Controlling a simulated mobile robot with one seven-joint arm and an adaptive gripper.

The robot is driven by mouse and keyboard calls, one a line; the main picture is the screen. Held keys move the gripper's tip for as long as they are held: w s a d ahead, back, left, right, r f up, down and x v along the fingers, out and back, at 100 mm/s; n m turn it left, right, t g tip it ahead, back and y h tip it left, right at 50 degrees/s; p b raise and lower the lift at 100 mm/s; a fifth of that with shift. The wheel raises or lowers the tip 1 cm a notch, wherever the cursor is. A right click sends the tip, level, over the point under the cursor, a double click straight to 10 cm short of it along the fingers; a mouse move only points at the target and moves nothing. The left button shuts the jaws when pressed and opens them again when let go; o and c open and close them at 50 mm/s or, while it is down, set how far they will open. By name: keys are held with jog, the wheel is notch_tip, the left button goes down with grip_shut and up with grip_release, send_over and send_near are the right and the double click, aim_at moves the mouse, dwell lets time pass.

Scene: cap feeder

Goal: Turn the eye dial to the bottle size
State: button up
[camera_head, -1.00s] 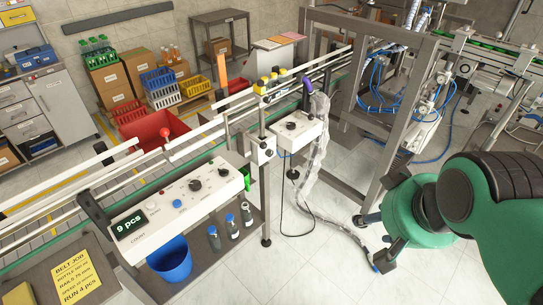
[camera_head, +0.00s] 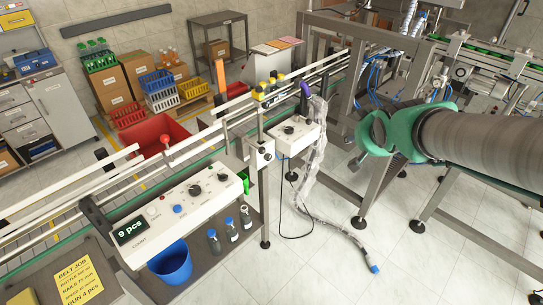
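A small white box (camera_head: 262,153) with a dark knob is fixed on a post at the conveyor's near side. Another white box (camera_head: 308,136) behind it to the right carries a black dial (camera_head: 289,130). Labels are too small to tell which is the eye dial. The yellow job card (camera_head: 77,283) at bottom left reads BELT JOB and RUN 4 pcs; its bottle line is blurred. Several bottles (camera_head: 231,229) stand on the lower shelf. My gripper (camera_head: 358,160) is right of both boxes, apart from them; its fingers are mostly hidden behind my green wrist.
A white control panel (camera_head: 170,228) shows 9 pcs and carries knobs and buttons. Clear wrapped tubing (camera_head: 312,170) hangs beside the dial box and runs onto the floor. A grey metal frame (camera_head: 331,60) stands behind my arm.

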jog(key=w+a+f+n+t+y+p, duration=0.1)
jog(key=w+a+f+t+y, duration=0.15)
jog(key=w+f, duration=0.65)
jog(key=w+a+f+n+t+y+p, duration=0.1)
jog(key=w+a+f+n+y+p, duration=0.2)
jog(key=w, duration=1.1)
jog(key=y+p, duration=0.2)
jog(key=y, duration=0.7)
send_near(270, 159)
jog(key=v, duration=0.5)
jog(key=shift+s+a+r+h, duration=0.2)
jog(key=shift+r+h, duration=0.05)
jog(key=shift+r, duration=0.1)
jog(key=b+x, duration=0.1)
jog(key=x, duration=1.2)
jog(key=shift+w+a+f+b, duration=0.1)
jog(key=shift+w+a+b, duration=0.2)
jog(key=shift+b, duration=0.1)
